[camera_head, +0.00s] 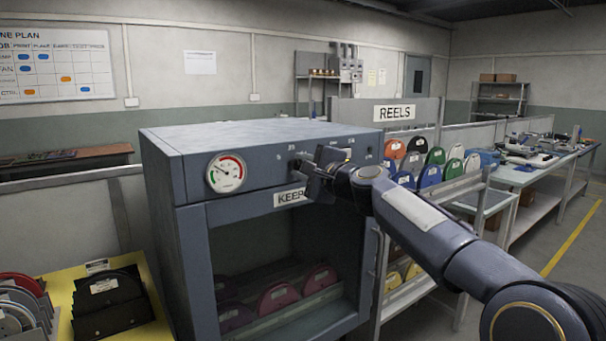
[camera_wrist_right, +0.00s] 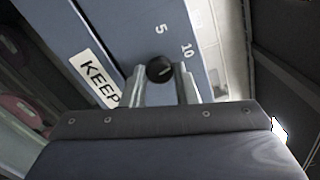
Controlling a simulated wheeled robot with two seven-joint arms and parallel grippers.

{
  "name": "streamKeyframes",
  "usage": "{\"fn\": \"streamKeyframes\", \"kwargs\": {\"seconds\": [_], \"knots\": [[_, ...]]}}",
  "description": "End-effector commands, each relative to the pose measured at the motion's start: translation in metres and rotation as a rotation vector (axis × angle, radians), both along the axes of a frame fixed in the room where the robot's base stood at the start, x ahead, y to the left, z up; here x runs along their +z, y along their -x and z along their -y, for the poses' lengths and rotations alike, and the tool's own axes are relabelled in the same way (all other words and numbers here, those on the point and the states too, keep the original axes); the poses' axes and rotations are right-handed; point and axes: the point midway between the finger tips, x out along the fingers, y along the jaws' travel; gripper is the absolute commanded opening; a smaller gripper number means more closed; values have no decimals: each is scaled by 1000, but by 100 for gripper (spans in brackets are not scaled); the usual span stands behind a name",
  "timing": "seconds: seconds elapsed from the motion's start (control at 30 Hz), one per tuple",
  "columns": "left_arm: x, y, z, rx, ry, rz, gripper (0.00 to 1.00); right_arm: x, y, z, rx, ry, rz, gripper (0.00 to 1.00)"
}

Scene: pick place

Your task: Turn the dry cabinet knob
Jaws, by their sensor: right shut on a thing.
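The dry cabinet (camera_head: 160,190) is a blue-grey box with a round gauge (camera_head: 226,173) and a "KEEP" label on its front panel. My right gripper (camera_head: 308,172) reaches in from the right to the panel, just right of the gauge. In the right wrist view, the small black knob (camera_wrist_right: 159,69) sits between the fingertips of my right gripper (camera_wrist_right: 160,76), which is shut on it. Numbers 5 and 10 show on the panel near the knob. In the head view the gripper mostly hides the knob. My left gripper is not in view.
Reels lie inside the cabinet's open lower bay (camera_head: 280,296). A rack of coloured reels (camera_head: 430,178) under a "REELS" sign (camera_head: 394,112) and a long workbench (camera_head: 530,172) stand behind my right arm.

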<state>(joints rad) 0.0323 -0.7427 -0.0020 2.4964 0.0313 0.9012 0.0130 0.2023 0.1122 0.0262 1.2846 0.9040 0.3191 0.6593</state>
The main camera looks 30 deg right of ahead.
Motion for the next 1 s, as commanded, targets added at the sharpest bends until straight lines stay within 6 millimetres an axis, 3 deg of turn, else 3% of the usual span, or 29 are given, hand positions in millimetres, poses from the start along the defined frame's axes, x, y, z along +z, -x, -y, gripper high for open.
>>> {"fn": "streamKeyframes", "kwargs": {"seconds": [0.6,1.0], "knots": [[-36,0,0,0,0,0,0,-3,0,0,2,568,43,4],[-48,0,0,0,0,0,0,-2,0,-1,4,804,61,4]]}}
